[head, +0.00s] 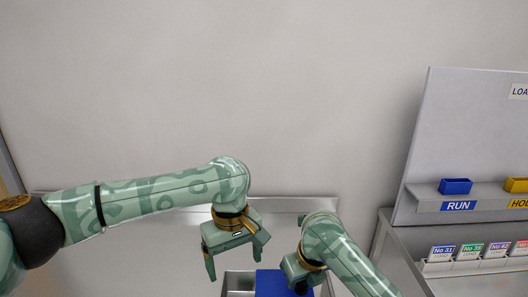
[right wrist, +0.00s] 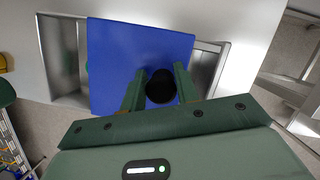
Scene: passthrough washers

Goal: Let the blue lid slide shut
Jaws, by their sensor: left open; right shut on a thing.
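The blue lid (head: 270,282) lies over part of a grey metal box (head: 238,275) at the bottom of the head view. In the right wrist view the lid (right wrist: 125,45) covers the middle, with openings of the box (right wrist: 206,62) showing on both sides. A black knob (right wrist: 160,88) stands on the lid. My right gripper (right wrist: 160,72) is shut on this knob. In the head view the right gripper (head: 298,284) is partly cut off. My left gripper (head: 236,268) is open and empty, above the box, left of the lid.
At the right stands a grey panel (head: 465,130) with a ledge carrying a blue bin (head: 455,186) over a RUN label and a yellow bin (head: 516,185) beside it. Numbered cards (head: 470,251) stand in a rack below. A plain wall fills the back.

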